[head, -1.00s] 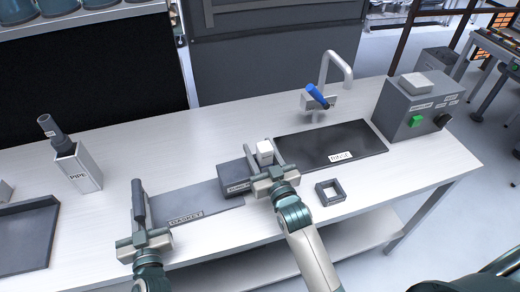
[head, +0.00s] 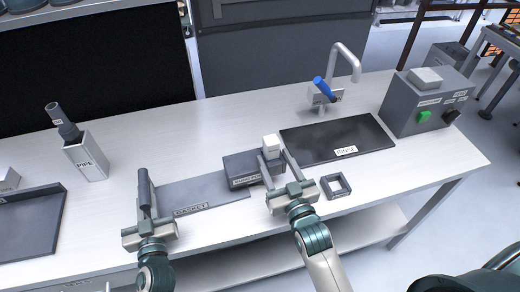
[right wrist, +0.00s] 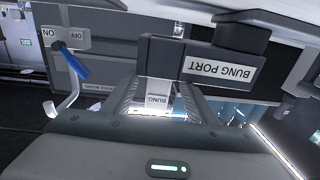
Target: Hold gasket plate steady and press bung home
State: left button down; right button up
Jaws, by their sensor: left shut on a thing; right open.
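The flat grey gasket plate (head: 205,191), labelled GASKET, lies on the white bench. My left gripper (head: 146,192) is shut on its left end. The dark bung port block (head: 243,170) stands at the plate's right end; its BUNG PORT label also shows in the right wrist view (right wrist: 222,68). The white bung (head: 271,142) is at the block's right side; it also shows in the right wrist view (right wrist: 157,99), labelled BUNG, against the block. I cannot tell how deep it sits. My right gripper (head: 273,154) is open, its fingers either side of the bung.
A dark RINSE mat (head: 335,138) and a tap (head: 345,62) with a blue lever are behind right. A small square frame (head: 337,186) lies right of my right gripper. A PIPE holder (head: 86,160) and dark tray (head: 30,225) are left. A control box (head: 428,103) stands far right.

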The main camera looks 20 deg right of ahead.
pick_arm(q)
jog(key=shift+s+f, duration=0.15)
jog(key=shift+f, duration=0.4)
pick_arm(e)
jog(key=s, duration=0.4)
jog(key=shift+s+d, duration=0.2)
jog(key=shift+s, duration=0.05)
pick_arm(q)
jog(key=c, duration=1.6)
grip_release()
jog(key=shift+c, duration=0.2)
pick_arm(e)
jog(key=shift+w, duration=0.1)
pick_arm(q)
jog(key=shift+w+r, duration=0.1)
jog(key=shift+w, duration=0.15)
pick_arm(e)
jog(key=shift+w+a, duration=0.1)
pick_arm(q)
jog(key=shift+r, duration=5)
jog(key=shift+s, duration=0.1)
